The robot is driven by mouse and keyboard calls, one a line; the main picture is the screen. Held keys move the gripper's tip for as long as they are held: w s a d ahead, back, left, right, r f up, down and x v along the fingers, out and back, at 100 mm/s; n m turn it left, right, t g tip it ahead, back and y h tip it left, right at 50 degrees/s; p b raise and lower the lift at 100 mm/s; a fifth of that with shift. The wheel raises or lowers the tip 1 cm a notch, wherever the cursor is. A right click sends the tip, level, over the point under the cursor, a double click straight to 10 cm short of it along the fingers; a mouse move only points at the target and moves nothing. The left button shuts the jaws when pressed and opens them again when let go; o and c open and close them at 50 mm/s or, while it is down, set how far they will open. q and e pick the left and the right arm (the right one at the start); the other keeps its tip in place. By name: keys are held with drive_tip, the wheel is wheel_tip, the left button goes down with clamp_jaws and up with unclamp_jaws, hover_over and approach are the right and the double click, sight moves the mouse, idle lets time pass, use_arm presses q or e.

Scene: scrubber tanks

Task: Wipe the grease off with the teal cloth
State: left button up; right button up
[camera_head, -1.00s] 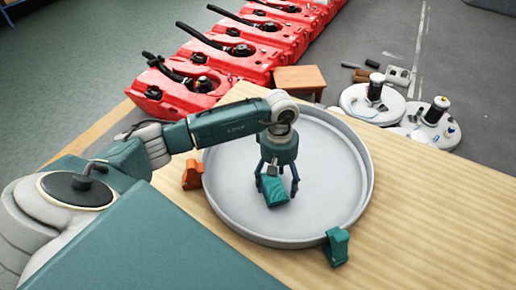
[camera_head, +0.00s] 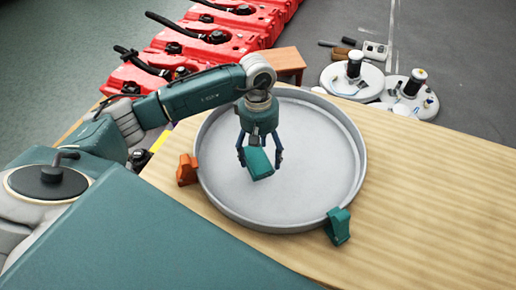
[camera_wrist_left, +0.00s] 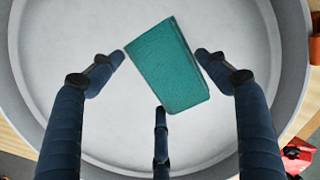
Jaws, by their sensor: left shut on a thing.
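The teal cloth (camera_head: 258,166) is a folded, block-like pad over the inside of a round grey tank lid or pan (camera_head: 348,205). My left gripper (camera_head: 260,158) points down and is shut on the cloth. In the left wrist view the teal cloth (camera_wrist_left: 170,68) sits tilted between the dark fingertips (camera_wrist_left: 162,62), over the pale pan floor. I cannot tell whether the cloth touches the floor. No clear grease patch shows on the visible floor; the part under the cloth is hidden. My right gripper is not in view.
The pan lies on a wooden table (camera_head: 440,190). An orange clamp (camera_head: 187,170) stands at its left rim and a teal clamp (camera_head: 338,226) at its front right. Red tanks (camera_head: 215,50), a wooden stool (camera_head: 285,62) and white round lids (camera_head: 350,80) are beyond. The table's right side is clear.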

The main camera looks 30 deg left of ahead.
use_arm(q)
drive_tip(key=shift+a+r+p, duration=0.2)
drive_tip(key=shift+r+p, duration=0.1)
drive_tip(key=shift+r, duration=0.6)
drive_tip(key=shift+d+r, duration=0.1)
drive_tip(key=shift+r, duration=0.65)
drive_tip(key=shift+f, duration=0.1)
